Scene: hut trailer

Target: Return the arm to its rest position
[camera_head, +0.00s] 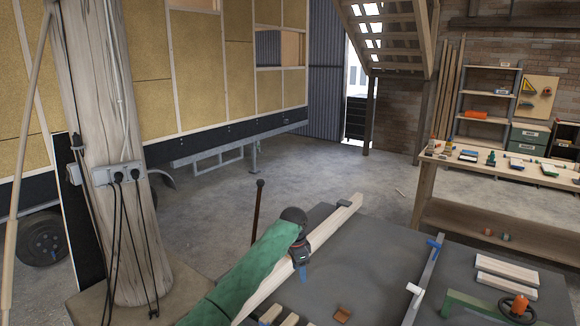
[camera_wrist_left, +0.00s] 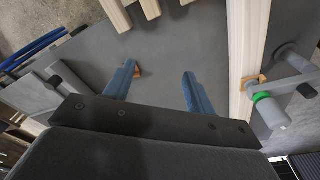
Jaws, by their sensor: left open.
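My left gripper (camera_head: 302,273) is at the end of my green-sleeved arm, which comes in from the bottom left of the head view. It hangs above the dark grey worktable (camera_head: 375,250), close to a long pale wooden beam (camera_head: 335,225). In the left wrist view its two blue fingers (camera_wrist_left: 158,70) stand apart with nothing between them. A small brown block (camera_head: 342,314) lies on the tabletop. It also shows in the wrist view (camera_wrist_left: 137,72), beside the left fingertip. My right gripper is not in view.
A bar clamp (camera_head: 425,280) with blue parts lies across the table. Pale boards (camera_head: 507,270) and a green tool with an orange knob (camera_head: 480,308) sit at the right. A wooden post (camera_head: 105,130) with cables stands at the left. Open concrete floor lies beyond the table.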

